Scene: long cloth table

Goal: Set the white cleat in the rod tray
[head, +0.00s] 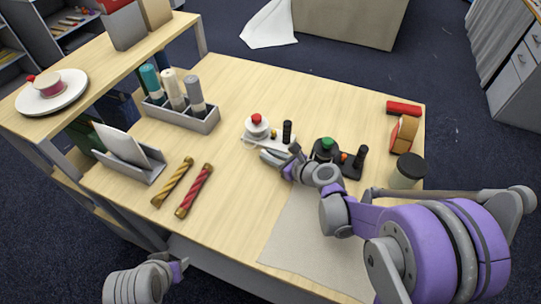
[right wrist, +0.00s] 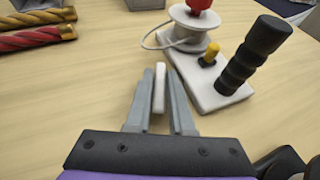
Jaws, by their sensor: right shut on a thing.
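My right gripper (head: 268,156) reaches over the table beside a white base. In the right wrist view, its jaws (right wrist: 158,110) are shut on the white cleat (right wrist: 158,86), a thin upright white piece. Its lower end is hidden between the fingers, and I cannot tell whether it touches the table. The rod tray (head: 208,127) is grey, at the back left of the table, with teal, cream and grey rods upright in it. My left gripper (head: 178,268) is at the bottom left, off the table's front; its opening is not clear.
The white base (head: 286,146) carries a red-knobbed spool and a black handle, just right of the held piece. A black base (head: 352,172) stands further right. Gold (head: 174,180) and red (head: 195,190) twisted rods lie left. A grey holder (head: 140,178) with white card stands beyond.

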